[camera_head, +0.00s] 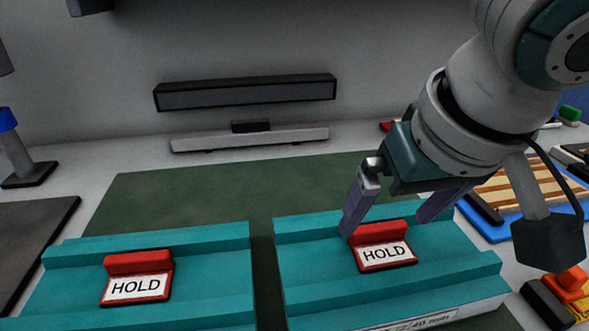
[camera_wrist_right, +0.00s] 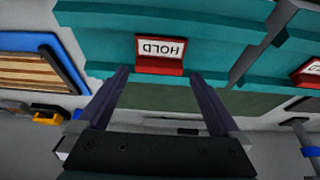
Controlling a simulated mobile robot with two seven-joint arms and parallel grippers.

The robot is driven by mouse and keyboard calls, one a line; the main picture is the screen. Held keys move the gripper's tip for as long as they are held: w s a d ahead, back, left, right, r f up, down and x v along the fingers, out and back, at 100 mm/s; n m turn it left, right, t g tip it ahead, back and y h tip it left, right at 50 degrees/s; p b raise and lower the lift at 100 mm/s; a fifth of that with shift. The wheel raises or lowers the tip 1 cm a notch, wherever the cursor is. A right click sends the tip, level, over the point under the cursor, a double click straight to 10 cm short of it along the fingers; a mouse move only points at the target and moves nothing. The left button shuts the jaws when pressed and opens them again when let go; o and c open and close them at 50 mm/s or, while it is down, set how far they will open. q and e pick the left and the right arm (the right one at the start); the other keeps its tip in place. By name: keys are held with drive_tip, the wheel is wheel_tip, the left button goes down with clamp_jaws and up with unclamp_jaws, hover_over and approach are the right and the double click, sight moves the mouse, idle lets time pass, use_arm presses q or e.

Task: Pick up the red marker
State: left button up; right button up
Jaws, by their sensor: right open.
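A red marker (camera_head: 378,234) with a white "HOLD" label sits on the right-hand teal panel (camera_head: 330,275). A second, similar red marker (camera_head: 139,263) sits on the left-hand teal panel (camera_head: 205,285). My right gripper (camera_head: 385,218) is open, with its two purple-grey fingers spread above and behind the right-hand marker. In the right wrist view the same marker (camera_wrist_right: 158,67), its label upside down, shows between and beyond the fingertips (camera_wrist_right: 162,76). The fingers look empty, and I cannot tell whether either touches the marker. My left gripper is out of view.
A dark green mat (camera_head: 190,193) lies behind the panels. At the back stands a grey bar-shaped fixture (camera_head: 250,138). A blue tray (camera_head: 490,230) with wooden slats is at the right, near an orange-and-black object (camera_head: 570,283). A blue-topped post (camera_head: 14,150) stands at the left.

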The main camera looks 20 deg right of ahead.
sight(381, 229)
drive_tip(key=x, duration=0.3)
drive_tip(key=shift+f, duration=0.15)
drive_tip(key=shift+c, duration=0.4)
drive_tip(key=c, duration=1)
